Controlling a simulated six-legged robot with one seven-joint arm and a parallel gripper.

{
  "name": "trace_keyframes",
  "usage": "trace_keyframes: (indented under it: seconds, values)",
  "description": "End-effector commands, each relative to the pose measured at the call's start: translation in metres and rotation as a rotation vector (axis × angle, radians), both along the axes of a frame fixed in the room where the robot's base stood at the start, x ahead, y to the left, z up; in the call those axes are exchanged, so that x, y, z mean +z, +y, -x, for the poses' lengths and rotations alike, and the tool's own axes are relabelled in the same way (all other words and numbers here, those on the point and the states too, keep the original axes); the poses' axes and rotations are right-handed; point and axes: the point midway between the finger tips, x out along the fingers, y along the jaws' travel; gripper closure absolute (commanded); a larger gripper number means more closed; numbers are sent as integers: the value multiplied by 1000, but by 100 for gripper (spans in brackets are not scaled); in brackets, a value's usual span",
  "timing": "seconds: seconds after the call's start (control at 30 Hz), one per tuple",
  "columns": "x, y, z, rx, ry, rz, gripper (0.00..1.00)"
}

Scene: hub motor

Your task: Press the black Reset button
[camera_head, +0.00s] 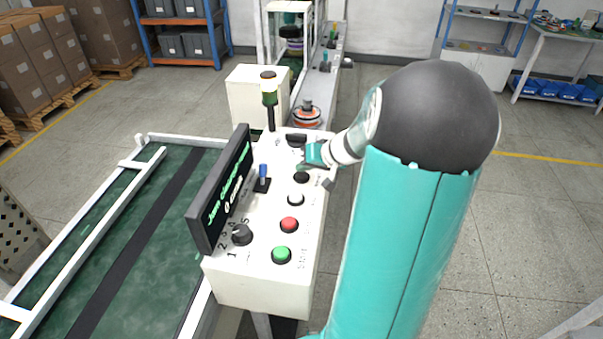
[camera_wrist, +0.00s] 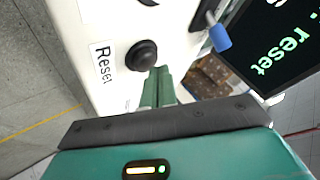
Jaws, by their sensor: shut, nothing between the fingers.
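The black Reset button (camera_wrist: 141,55) shows in the wrist view, on the white control panel beside a printed "Reset" label (camera_wrist: 103,65). In the head view a black button (camera_head: 301,177) sits in the panel's button column, beyond the white one. My gripper (camera_wrist: 159,72) has its teal fingers together with nothing between them. Its tips lie just beside the button's lower right edge in the wrist view; I cannot tell whether they touch it. In the head view my gripper (camera_head: 306,163) is over the far part of the panel, close to the black button.
The panel (camera_head: 262,285) also carries white (camera_head: 296,198), red (camera_head: 289,224) and green (camera_head: 282,254) buttons, a dark knob (camera_head: 242,234) and a blue-topped lever (camera_head: 263,172). A tilted screen (camera_head: 222,192) stands along its left edge. A signal lamp (camera_head: 269,92) stands behind. A green conveyor (camera_head: 140,225) lies left.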

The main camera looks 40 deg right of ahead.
Motion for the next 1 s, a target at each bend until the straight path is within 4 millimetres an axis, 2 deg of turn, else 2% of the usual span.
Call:
trace_keyframes:
  seconds: [1.0]
  values:
    - [-10, 0, 0, 0, 0, -2, 100]
